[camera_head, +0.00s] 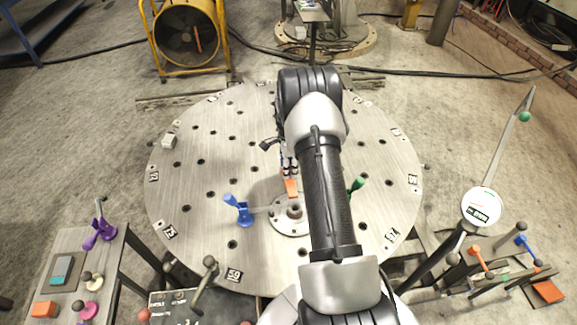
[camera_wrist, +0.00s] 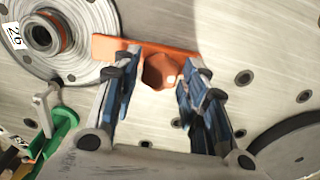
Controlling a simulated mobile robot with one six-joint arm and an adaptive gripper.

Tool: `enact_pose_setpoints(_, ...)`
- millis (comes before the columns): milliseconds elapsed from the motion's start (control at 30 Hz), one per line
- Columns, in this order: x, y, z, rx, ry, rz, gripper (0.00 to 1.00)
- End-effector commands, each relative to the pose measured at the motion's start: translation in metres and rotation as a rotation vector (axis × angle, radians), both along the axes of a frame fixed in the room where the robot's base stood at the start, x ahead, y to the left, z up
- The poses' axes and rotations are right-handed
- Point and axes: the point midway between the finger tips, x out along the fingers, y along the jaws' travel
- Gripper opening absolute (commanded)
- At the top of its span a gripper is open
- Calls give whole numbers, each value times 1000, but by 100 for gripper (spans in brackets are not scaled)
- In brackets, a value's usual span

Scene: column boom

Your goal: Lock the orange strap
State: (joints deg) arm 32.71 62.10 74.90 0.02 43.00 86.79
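The orange strap (camera_wrist: 112,46) is a flat bar with a round orange knob (camera_wrist: 158,72) on it, lying by the round steel hub (camera_wrist: 75,75) in the wrist view. In the head view the strap (camera_head: 291,187) shows just beyond the hub (camera_head: 283,225), partly hidden by my arm. My gripper (camera_wrist: 157,80) is open. Its two blue-padded fingers stand on either side of the knob, with a small gap showing on the left; contact on the right is unclear. In the head view my gripper (camera_head: 289,167) is just above the strap.
A blue clamp handle (camera_head: 238,210) and a green handle (camera_head: 356,186) stand beside the hub on the round metal table (camera_head: 190,205). A small light block (camera_head: 169,142) sits at upper left. Side stands hold purple (camera_head: 100,233) and orange parts. A gauge (camera_head: 481,206) stands right.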

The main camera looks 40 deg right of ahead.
Motion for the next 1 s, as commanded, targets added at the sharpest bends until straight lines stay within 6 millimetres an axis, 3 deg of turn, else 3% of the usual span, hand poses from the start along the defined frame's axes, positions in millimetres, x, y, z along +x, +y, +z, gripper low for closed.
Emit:
enact_pose_setpoints(367,0,0,7,0,-1,1,41)
enact_pose_setpoints(800,1,0,93,-1,-3,1,41)
enact_pose_setpoints(1000,0,0,116,0,-1,1,41)
